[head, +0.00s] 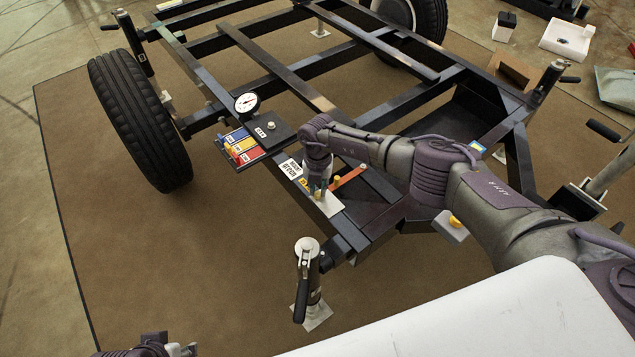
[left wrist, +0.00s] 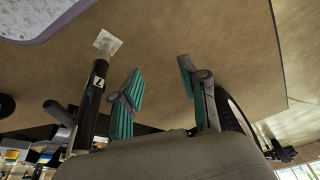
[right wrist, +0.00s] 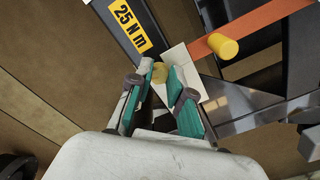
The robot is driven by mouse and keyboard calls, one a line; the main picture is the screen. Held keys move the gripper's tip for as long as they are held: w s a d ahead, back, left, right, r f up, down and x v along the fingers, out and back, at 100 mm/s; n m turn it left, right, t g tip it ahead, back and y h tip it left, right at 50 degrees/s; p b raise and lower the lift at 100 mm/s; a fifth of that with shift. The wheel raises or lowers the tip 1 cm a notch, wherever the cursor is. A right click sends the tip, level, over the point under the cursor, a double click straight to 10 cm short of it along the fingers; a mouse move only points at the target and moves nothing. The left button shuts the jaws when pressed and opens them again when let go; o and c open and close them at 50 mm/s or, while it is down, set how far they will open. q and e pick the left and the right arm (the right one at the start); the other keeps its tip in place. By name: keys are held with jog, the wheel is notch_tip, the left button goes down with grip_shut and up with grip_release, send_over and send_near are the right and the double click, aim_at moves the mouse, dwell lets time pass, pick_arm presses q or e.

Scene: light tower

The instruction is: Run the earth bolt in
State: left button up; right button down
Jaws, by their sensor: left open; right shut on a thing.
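My right gripper (head: 319,190) points down at the front of the trailer frame (head: 375,215). In the right wrist view its teal fingers (right wrist: 157,88) are closed on a small yellow-headed piece, seemingly the earth bolt (right wrist: 159,71), at a pale metal plate (right wrist: 186,60). How deep it sits is hidden. A second yellow knob (right wrist: 222,46) stands on an orange strip (right wrist: 262,32), right of the fingers. A yellow "25 N m" label (right wrist: 132,24) lies on the dark beam. My left gripper (left wrist: 160,85) is open and empty, away from the frame.
A dial gauge (head: 246,103) and a tray of blue, yellow and red blocks (head: 241,148) sit left of my right gripper. A jack post (head: 308,270) stands in front. A tyre (head: 138,120) is at left. The brown mat (head: 190,270) is clear at front left.

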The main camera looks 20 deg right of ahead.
jog(key=m+p, duration=0.1)
jog(key=m, duration=0.1)
jog(key=m+p, duration=0.1)
jog(key=m, duration=0.1)
jog(key=shift+w+d+r+m+p, duration=0.1)
jog(key=shift+w+r+m+p, duration=0.05)
jog(key=shift+r+m+p, duration=0.2)
jog(key=m+p, duration=0.2)
jog(key=m, duration=0.3)
jog(key=shift+f+p, duration=0.1)
jog(key=shift+p, duration=0.2)
pick_arm(q)
jog(key=s+f, duration=0.2)
jog(key=f, duration=0.8)
jog(key=s+f+g, duration=0.1)
jog(key=f, duration=0.9)
jog(key=shift+s+f, duration=0.35)
jog(key=shift+f, duration=0.05)
pick_arm(e)
jog(key=shift+f+m, duration=0.1)
jog(key=shift+m, duration=0.75)
pick_arm(q)
jog(key=shift+a, duration=0.1)
pick_arm(e)
jog(key=c, duration=1.1)
grip_release()
jog(key=shift+s, duration=0.2)
jog(key=shift+o, duration=0.2)
jog(key=shift+f, duration=0.1)
